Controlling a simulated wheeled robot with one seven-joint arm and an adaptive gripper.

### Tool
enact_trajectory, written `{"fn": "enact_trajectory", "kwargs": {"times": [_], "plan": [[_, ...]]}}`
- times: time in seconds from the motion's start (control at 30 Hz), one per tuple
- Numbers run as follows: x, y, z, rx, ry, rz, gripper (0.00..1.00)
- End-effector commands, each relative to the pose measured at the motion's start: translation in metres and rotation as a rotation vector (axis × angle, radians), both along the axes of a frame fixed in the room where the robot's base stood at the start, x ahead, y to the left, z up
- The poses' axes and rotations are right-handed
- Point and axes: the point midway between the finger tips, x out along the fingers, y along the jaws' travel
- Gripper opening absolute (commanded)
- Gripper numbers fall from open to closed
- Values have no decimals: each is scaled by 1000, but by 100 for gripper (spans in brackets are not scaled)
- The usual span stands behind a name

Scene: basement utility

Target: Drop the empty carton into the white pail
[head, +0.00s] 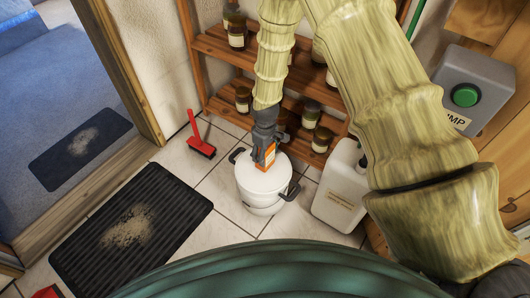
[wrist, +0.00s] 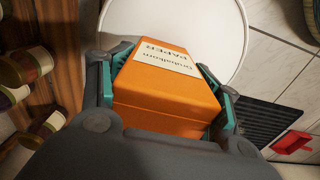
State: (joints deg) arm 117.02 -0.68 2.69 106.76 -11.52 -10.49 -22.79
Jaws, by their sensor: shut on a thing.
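My gripper (head: 265,146) is shut on the orange carton (head: 267,159), which bears a pale label with "PAPER" on it in the wrist view (wrist: 165,85). The fingers press its two sides. The white pail (head: 262,205) stands on the tiles with dark handles at its sides. The carton is over the pail's round top in the head view. In the wrist view, the pail's top (wrist: 200,25) is a smooth white disc beyond the carton; I cannot tell whether it is a lid or the inside. The gap between carton and pail is unclear.
A white jug (head: 341,190) stands right of the pail. A wooden shelf (head: 213,45) with several jars is behind. A red brush (head: 200,146) and a dark mat (head: 85,235) with a dusty pile (head: 129,227) lie left. A grey box with a green button (head: 465,95) is at right.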

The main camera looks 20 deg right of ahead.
Motion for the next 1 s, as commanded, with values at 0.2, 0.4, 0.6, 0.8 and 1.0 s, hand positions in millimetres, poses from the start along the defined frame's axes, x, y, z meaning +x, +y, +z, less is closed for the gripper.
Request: {"fn": "enact_trajectory", "kwargs": {"times": [0.2, 0.4, 0.6, 0.8, 1.0], "plan": [[0, 0, -23, -1, 1, 0, 38], [0, 0, -41, -1, 1, 0, 38], [0, 0, -51, 0, 0, 0, 38], [0, 0, -51, 0, 0, 0, 38], [0, 0, -51, -1, 1, -1, 73]]}}
